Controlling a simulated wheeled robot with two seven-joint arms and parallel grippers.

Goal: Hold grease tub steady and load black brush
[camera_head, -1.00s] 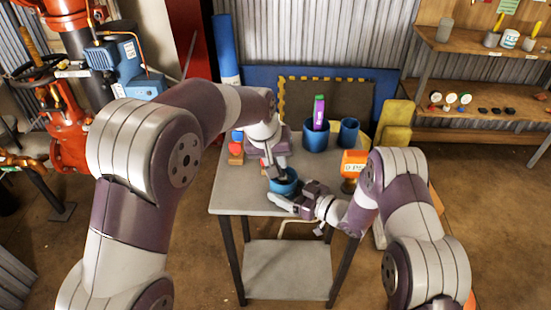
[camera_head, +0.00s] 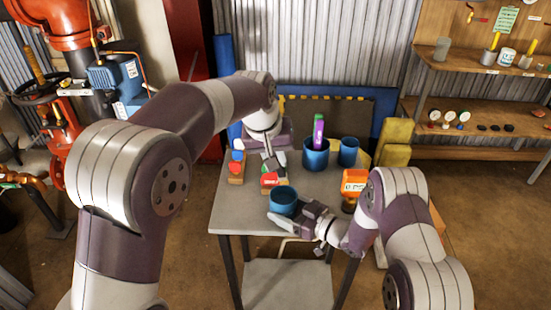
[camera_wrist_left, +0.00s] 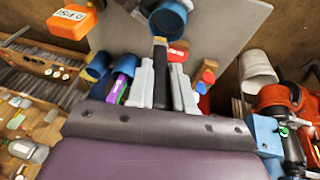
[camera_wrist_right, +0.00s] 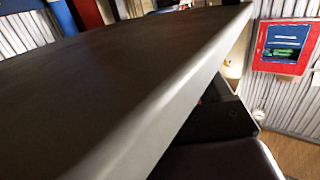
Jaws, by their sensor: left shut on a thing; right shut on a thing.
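The grease tub is the blue cup (camera_head: 284,202) at the table's front edge; it also shows in the left wrist view (camera_wrist_left: 168,20). My right gripper (camera_head: 292,215) is shut on the tub's near side. Its fingers are hidden in the right wrist view. My left gripper (camera_head: 268,160) is behind and above the tub, apart from it. In the left wrist view its fingers are shut on the black brush (camera_wrist_left: 160,80), whose tip is tan. Whether grease is on the tip is too small to tell.
On the table (camera_head: 232,215), a red block (camera_head: 269,181) lies behind the tub, with small coloured blocks (camera_head: 236,170) to its left. Blue cups (camera_head: 316,155) (camera_head: 348,152), one holding a purple-green bottle (camera_head: 318,130), stand at the back. An orange container (camera_head: 354,182) stands right.

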